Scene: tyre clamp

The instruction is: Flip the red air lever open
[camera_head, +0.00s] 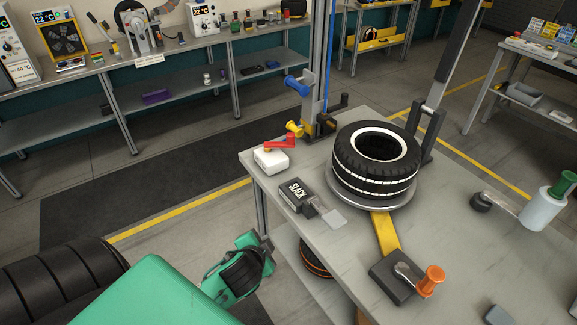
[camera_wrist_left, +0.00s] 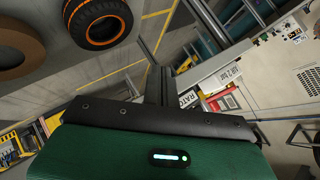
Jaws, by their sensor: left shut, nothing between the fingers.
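The red air lever (camera_head: 281,142) sits on a white box (camera_head: 271,159) at the table's near-left corner. Its arm lies roughly level across the box top and points right. My left gripper (camera_head: 267,249) is below and in front of this corner, beside the table's left edge and clear of the lever. Its dark fingers also show in the left wrist view (camera_wrist_left: 159,86), shut and empty. My right gripper is not in view.
On the table (camera_head: 455,235), a tyre (camera_head: 375,185) rests on a round plate, with a "SLACK" box (camera_head: 293,194) in front and an orange-handled block (camera_head: 400,278). A post with a blue knob (camera_head: 297,86) stands behind the lever. An orange-ringed tyre (camera_wrist_left: 97,22) lies low down.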

